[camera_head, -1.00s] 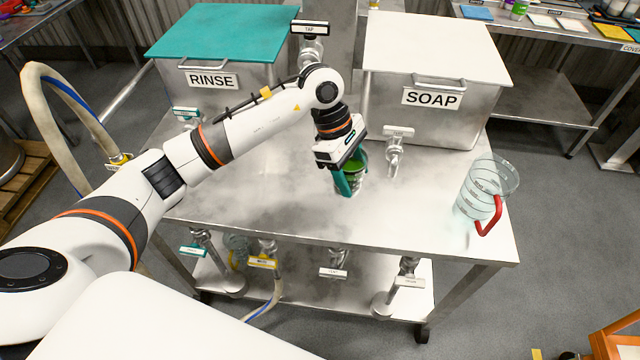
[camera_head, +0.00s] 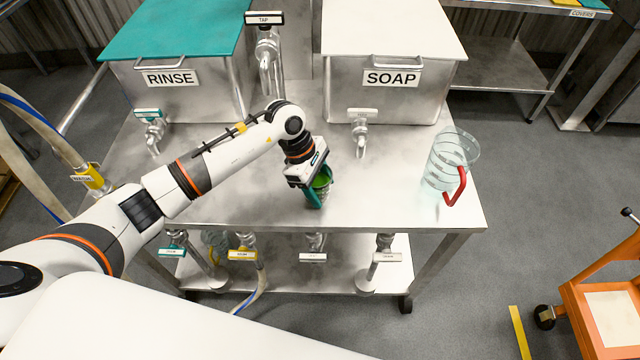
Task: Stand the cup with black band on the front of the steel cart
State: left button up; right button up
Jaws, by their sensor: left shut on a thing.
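My left gripper (camera_head: 316,186) points down over the front part of the steel cart (camera_head: 250,207) and is shut on a cup (camera_head: 322,189). The black band cannot be made out clearly, as the fingers hide much of the cup. The cup looks upright, close to the cart's top near the front edge; I cannot tell whether it touches the top. My right gripper is not in view.
A clear jug with a red handle (camera_head: 447,165) stands at the cart's right end. The RINSE tank (camera_head: 180,79) and SOAP tank (camera_head: 391,78) stand behind, with taps facing forward. An orange trolley (camera_head: 603,310) is at lower right. The cart's top between gripper and jug is clear.

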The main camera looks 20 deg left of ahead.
pick_arm(q)
jog(key=o, duration=1.2)
jog(key=shift+r, duration=0.2)
jog(key=b+v, duration=0.1)
jog(key=v, duration=1)
jog(key=shift+a+r, duration=0.1)
jog(key=shift+r, duration=0.3)
